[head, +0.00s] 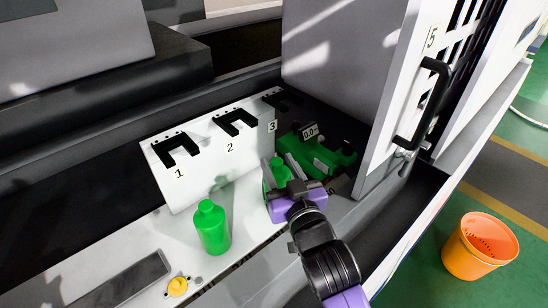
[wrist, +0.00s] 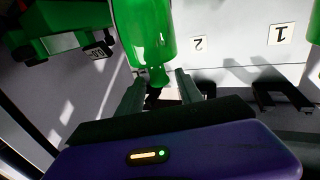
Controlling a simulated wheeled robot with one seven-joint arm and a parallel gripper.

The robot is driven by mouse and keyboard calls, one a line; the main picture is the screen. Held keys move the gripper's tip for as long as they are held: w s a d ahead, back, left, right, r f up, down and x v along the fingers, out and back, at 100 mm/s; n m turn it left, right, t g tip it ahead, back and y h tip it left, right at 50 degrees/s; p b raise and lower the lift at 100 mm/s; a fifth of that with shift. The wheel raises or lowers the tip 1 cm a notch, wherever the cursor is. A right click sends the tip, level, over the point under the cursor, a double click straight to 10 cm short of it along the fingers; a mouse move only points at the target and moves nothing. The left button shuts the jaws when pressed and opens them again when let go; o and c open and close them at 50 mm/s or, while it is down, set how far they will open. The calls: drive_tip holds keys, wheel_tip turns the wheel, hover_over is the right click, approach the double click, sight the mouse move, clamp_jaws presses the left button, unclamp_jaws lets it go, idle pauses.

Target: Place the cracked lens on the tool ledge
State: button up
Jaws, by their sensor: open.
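I cannot make out a cracked lens in either view. A white panel with dark notched holders numbered 1, 2 and 3 (head: 205,170) stands along a pale shelf (head: 130,240); which part is the tool ledge is unclear. My gripper (head: 283,172) is open at the shelf's right end, beside a green bottle (head: 281,179) partly hidden behind it. In the wrist view, that bottle (wrist: 145,35) has its narrow end towards the gap between my fingers (wrist: 160,88). I cannot tell whether they touch it.
Another green bottle (head: 212,228) stands on the shelf. A green device with a display (head: 318,153) sits right of my gripper, near a white door (head: 350,70) with a black handle. A small yellow object (head: 177,287) and dark flat plate (head: 120,283) lie front left. An orange bucket (head: 478,247) is on the floor.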

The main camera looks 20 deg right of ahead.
drive_tip(key=s+b, duration=0.1)
drive_tip(key=s, duration=0.6)
drive_tip(key=shift+s+a, duration=0.25)
drive_tip(key=shift+s, duration=0.15)
drive_tip(key=shift+g, duration=0.3)
drive_tip(key=s+f, duration=0.3)
drive_tip(key=s+a+f, duration=0.1)
drive_tip(key=s, duration=0.1)
drive_tip(key=shift+s+f, duration=0.25)
drive_tip(key=shift+f, duration=0.1)
drive_tip(key=shift+g+y, duration=0.5)
drive_tip(key=shift+g, duration=0.3)
drive_tip(key=s+f, duration=0.2)
drive_tip(key=s, duration=0.3)
drive_tip(key=s+f, duration=0.2)
drive_tip(key=s, duration=0.4)
drive_tip(key=s+f, duration=0.1)
drive_tip(key=s, duration=0.4)
drive_tip(key=shift+s+d+f, duration=0.1)
drive_tip(key=shift+s+f, duration=0.2)
drive_tip(key=shift+f, duration=0.1)
drive_tip(key=s+d+r+g, duration=0.1)
drive_tip(key=s, duration=0.9)
drive_tip(key=shift+d+n, duration=0.35)
drive_tip(key=shift+n, duration=0.05)
